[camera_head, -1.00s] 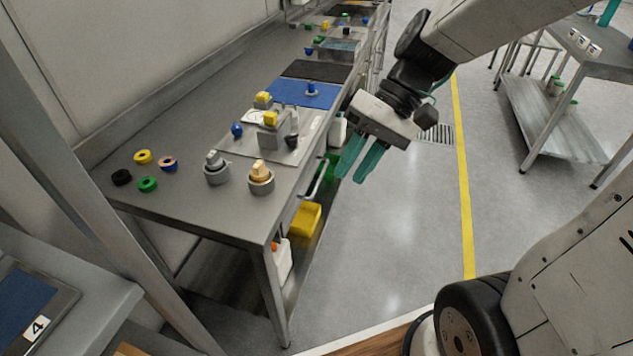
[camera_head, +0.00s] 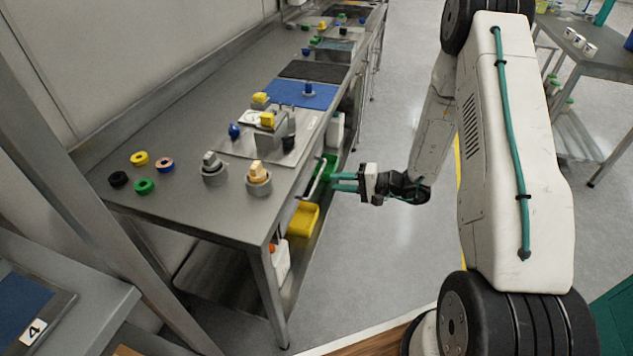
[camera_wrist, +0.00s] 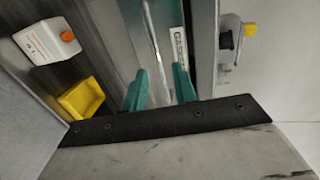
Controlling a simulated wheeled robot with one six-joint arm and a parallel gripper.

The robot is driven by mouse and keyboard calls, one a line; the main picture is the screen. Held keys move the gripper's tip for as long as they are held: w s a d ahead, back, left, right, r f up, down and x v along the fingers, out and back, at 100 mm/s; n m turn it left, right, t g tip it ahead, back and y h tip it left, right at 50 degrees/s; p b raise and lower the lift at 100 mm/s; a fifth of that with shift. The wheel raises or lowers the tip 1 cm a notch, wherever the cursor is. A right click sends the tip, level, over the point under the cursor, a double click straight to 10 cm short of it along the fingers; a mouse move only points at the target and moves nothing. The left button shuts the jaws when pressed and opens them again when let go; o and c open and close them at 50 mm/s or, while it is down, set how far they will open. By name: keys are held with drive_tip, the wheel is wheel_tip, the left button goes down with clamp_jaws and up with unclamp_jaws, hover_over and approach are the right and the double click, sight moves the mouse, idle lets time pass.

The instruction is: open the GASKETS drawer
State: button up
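The GASKETS drawer (camera_wrist: 178,45) is under the worktop, with part of its label readable in the wrist view. Its bar handle (camera_wrist: 157,50) runs lengthwise between my fingers in that view. In the head view the handle (camera_head: 318,177) stands out from the bench front. My gripper (camera_head: 334,182) points left at the drawer front, its teal fingertips close to the handle. In the wrist view my gripper (camera_wrist: 160,85) is open, one finger on each side of the handle's line. I cannot tell whether the fingers touch it. The drawer looks shut.
A yellow bin (camera_head: 303,218) and a white bottle with an orange cap (camera_head: 279,262) stand on the shelf below. The worktop (camera_head: 190,215) overhangs the drawer and carries several rings and fittings.

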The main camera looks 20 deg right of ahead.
sight(317, 180)
drive_tip(key=x, duration=0.7)
drive_tip(key=shift+w+a+f, duration=0.15)
drive_tip(key=shift+w+f, duration=0.2)
clamp_jaws()
